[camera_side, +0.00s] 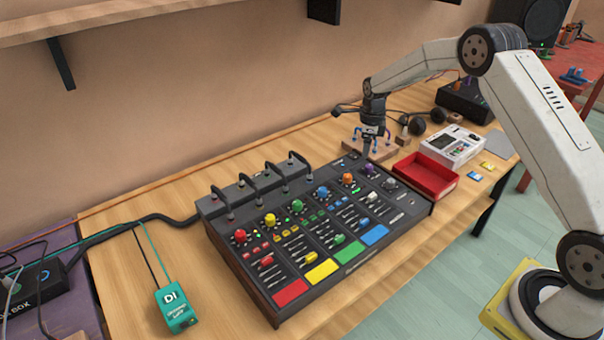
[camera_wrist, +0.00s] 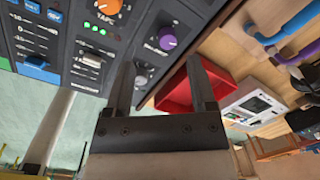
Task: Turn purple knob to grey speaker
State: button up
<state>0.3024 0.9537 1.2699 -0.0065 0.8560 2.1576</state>
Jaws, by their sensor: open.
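The purple knob (camera_side: 369,168) is on the far right part of the black mixer (camera_side: 262,288), right of the orange knob (camera_side: 347,178). In the wrist view the purple knob (camera_wrist: 168,42) lies ahead of and between my fingers, with small printed marks around it too small to read. My gripper (camera_side: 369,146) is open and empty, pointing down behind the mixer's far right corner. Its two dark fingers also show in the wrist view (camera_wrist: 160,76), apart from the knob. I cannot make out a grey speaker mark; a dark speaker (camera_side: 531,18) stands at the back right.
A red tray (camera_side: 427,175) and a white boxed device (camera_side: 453,146) lie right of the mixer. A wooden block with blue and purple hooks (camera_wrist: 292,28) is close to my gripper. Black handles rise along the mixer's back. A teal box (camera_side: 176,311) sits at front left.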

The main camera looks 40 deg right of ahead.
aim_at(369, 166)
jog(key=shift+s+d+r+g, duration=0.1)
jog(key=shift+s+d+g, duration=0.1)
jog(key=shift+d, duration=0.3)
jog(key=shift+s+d+g, duration=0.1)
jog(key=shift+s+d, duration=0.1)
jog(key=shift+d, duration=0.25)
jog(key=shift+w+f, duration=0.1)
jog(key=shift+f, duration=3.8)
grip_shut()
